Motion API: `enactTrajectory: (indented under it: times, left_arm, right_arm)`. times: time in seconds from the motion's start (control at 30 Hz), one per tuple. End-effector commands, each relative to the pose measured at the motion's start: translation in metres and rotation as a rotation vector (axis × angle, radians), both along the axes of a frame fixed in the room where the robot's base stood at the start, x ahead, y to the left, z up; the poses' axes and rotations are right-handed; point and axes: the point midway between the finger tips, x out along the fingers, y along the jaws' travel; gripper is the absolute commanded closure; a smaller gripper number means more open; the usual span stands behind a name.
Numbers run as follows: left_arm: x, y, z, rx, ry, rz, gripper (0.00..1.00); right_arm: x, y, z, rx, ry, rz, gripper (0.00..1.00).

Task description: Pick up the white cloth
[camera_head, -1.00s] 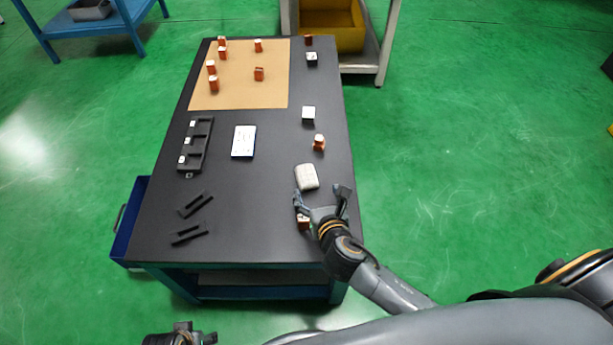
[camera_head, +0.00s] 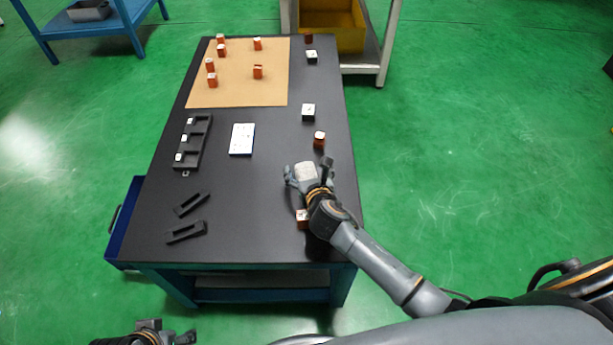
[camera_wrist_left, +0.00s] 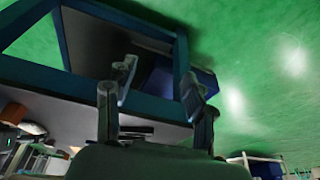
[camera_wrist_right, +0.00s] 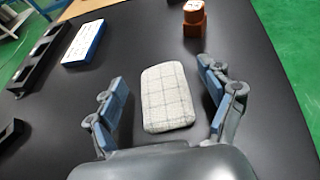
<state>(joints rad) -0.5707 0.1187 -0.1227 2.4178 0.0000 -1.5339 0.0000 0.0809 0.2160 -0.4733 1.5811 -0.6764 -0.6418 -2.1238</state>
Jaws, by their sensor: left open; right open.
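The white cloth (camera_wrist_right: 167,97) is a folded pad with a faint grid pattern, lying flat on the black tabletop. In the head view the cloth (camera_head: 306,170) is partly hidden by my right gripper (camera_head: 308,172). In the right wrist view my right gripper (camera_wrist_right: 165,103) is open, with one finger on each side of the cloth and a gap to each. I cannot tell how high the fingers are above the table. My left gripper (camera_head: 165,335) is low at the bottom edge of the head view, away from the table. In the left wrist view it (camera_wrist_left: 155,95) is open and empty.
A copper block (camera_head: 319,140) stands just beyond the cloth, and another (camera_head: 302,218) stands nearer, beside my right wrist. A blue-edged white card (camera_head: 242,139), black slotted tray (camera_head: 193,142) and black angled pieces (camera_head: 187,232) lie left. The table middle is clear.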

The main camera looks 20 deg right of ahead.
Motion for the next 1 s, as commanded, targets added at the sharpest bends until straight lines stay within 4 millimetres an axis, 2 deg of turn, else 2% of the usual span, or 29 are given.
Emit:
enactTrajectory:
  times: [0.1, 0.2, 0.5, 0.53, 0.7, 0.8, 1.0]
  left_arm:
    - [-0.006, 0.001, 0.012, 0.0, -0.009, 0.001, 0.46]
    - [-0.005, 0.001, 0.005, 0.001, -0.006, 0.001, 0.46]
    - [-0.005, 0.001, 0.005, 0.0, -0.007, 0.001, 0.46]
    - [-0.005, 0.001, 0.005, 0.0, -0.007, 0.001, 0.46]
    - [-0.005, 0.001, 0.005, 0.0, -0.007, 0.001, 0.46]
    - [-0.005, 0.001, 0.005, 0.0, -0.007, 0.001, 0.46]
    - [-0.005, 0.001, 0.005, 0.0, -0.007, 0.001, 0.46]
  right_arm:
    - [0.011, 0.0, -0.008, 0.001, 0.0, 0.0, 0.19]
    - [0.023, -0.001, -0.012, 0.001, 0.0, 0.0, 0.19]
    - [0.027, -0.001, -0.012, 0.001, 0.002, 0.001, 0.19]
    - [0.027, -0.001, -0.012, 0.001, 0.002, 0.001, 0.21]
    - [0.027, -0.001, -0.012, 0.001, 0.002, 0.001, 0.56]
    - [0.027, -0.001, -0.012, 0.001, 0.002, 0.001, 0.73]
    - [0.027, -0.001, -0.012, 0.001, 0.002, 0.001, 0.73]
